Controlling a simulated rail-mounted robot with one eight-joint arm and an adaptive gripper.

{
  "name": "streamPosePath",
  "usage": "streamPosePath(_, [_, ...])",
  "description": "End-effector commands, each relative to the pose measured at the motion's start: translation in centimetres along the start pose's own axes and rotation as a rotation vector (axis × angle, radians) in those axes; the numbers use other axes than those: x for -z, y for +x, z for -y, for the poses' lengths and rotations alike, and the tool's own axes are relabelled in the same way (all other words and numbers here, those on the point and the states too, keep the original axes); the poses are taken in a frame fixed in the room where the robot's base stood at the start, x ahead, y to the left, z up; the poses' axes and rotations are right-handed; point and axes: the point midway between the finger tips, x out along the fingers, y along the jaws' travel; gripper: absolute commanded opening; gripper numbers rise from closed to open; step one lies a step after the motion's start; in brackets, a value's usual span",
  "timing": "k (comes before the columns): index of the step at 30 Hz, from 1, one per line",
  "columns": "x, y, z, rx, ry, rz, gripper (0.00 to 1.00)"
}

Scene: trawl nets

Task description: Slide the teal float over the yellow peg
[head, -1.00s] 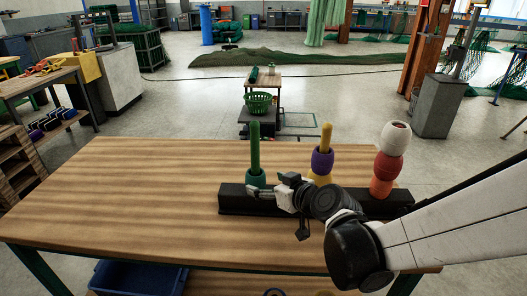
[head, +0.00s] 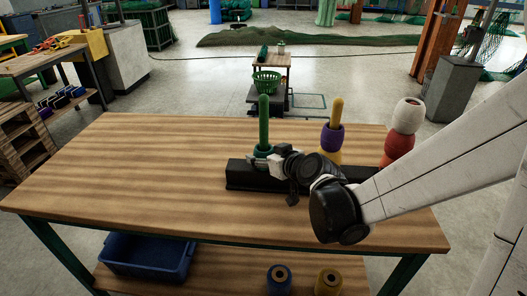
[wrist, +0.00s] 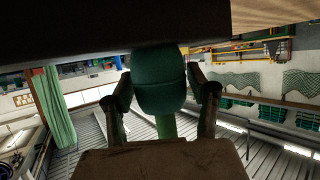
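The teal float (wrist: 160,82) sits low on the green peg (head: 263,118), at the left end of the black rack (head: 242,175). My gripper (head: 266,158) is at that float, just above the rack. In the wrist view its two fingers (wrist: 160,90) lie against both sides of the float, with no clear gap. The green peg also shows below the float there (wrist: 166,127). The yellow peg (head: 337,108) stands mid-rack, with a purple float (head: 332,137) on it and a yellow one (head: 329,157) below, partly hidden by my arm.
At the rack's right end, a white float (head: 408,115) tops orange-red floats (head: 398,147). My arm crosses in front of the rack's right part. The tabletop (head: 150,175) is bare at left. A blue bin (head: 147,257) and two spools (head: 279,280) are on the lower shelf.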

Motion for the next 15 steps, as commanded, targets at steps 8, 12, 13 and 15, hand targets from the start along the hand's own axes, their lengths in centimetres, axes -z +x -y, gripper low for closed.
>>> streamPosePath(8, [-0.01, -0.01, -0.01, 0.0, 0.0, 0.0, 0.41])
streamPosePath(12, [-0.01, -0.02, -0.01, 0.0, 0.0, 0.0, 0.23])
streamPosePath(13, [-0.01, -0.02, -0.01, 0.0, 0.0, 0.0, 0.19])
streamPosePath(15, [0.0, -0.02, -0.01, 0.0, 0.0, 0.0, 0.14])
